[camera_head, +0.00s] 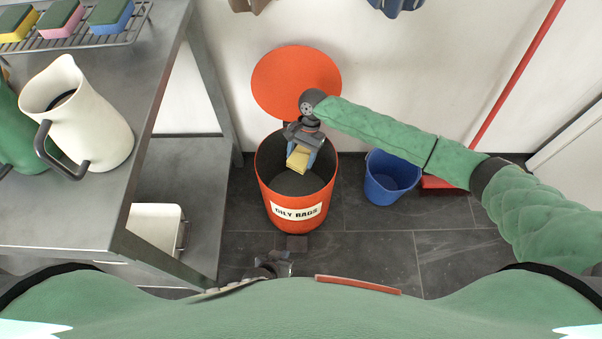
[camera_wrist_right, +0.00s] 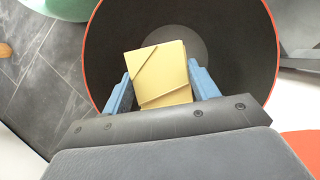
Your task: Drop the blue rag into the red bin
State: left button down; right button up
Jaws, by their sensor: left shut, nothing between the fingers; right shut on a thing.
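The red bin (camera_head: 295,211), labelled "OILY RAGS", stands open on the floor, its round red lid (camera_head: 296,80) raised behind it. My right gripper (camera_head: 302,152) is over the bin's mouth, shut on a folded yellow cloth (camera_head: 298,159). In the right wrist view, the yellow cloth (camera_wrist_right: 160,72) sits between the gripper's blue fingers, with the bin's dark inside (camera_wrist_right: 240,60) beyond it. I see no blue rag in the gripper. A blue-grey cloth-like thing (camera_head: 398,6) hangs at the top edge, cut off. My left gripper (camera_head: 285,258) is low, in front of the bin, shut and empty.
A grey metal bench (camera_head: 130,200) on the left carries a white jug (camera_head: 95,120), a green jug and a rack of sponges (camera_head: 85,38). A blue bucket (camera_head: 390,178) stands right of the bin, near a red broom (camera_head: 515,75). Dark floor tiles are clear in front.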

jog(key=o, duration=1)
jog(key=shift+o, duration=0.2)
jog(key=shift+v, duration=3.85)
